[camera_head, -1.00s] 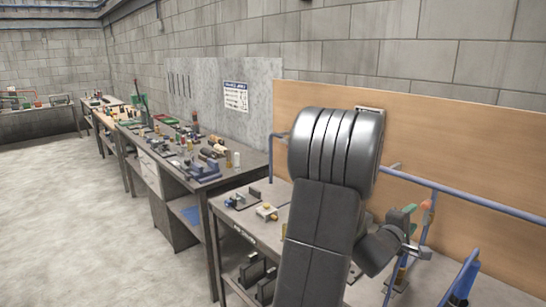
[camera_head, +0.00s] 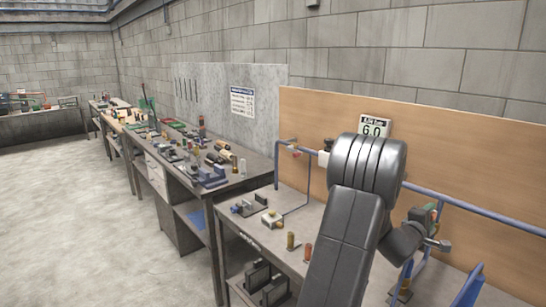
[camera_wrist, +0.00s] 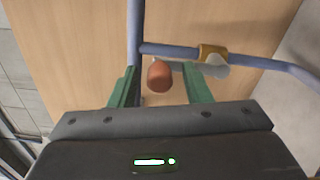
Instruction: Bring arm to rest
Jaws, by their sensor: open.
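My arm (camera_head: 345,240) rises in front of the bench in the head view, its elbow uppermost and its far end bent down to the right. My gripper (camera_wrist: 160,72) shows in the wrist view as two green fingers standing apart. In the head view it is small and partly hidden beside the wrist. An orange-brown rounded knob (camera_wrist: 159,77) appears between the fingers in the wrist view, with visible gaps on both sides. I cannot tell how far beyond the fingers it is. Nothing appears gripped.
Blue pipes (camera_head: 485,220) run along the wooden backboard (camera_head: 480,150); one with a brass-coloured fitting (camera_wrist: 213,54) crosses ahead of the gripper. A sign reading 6.0 (camera_head: 375,127) is behind the elbow. Small parts lie on the bench; a cluttered workbench (camera_head: 243,170) stands left. The floor (camera_head: 70,210) is clear.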

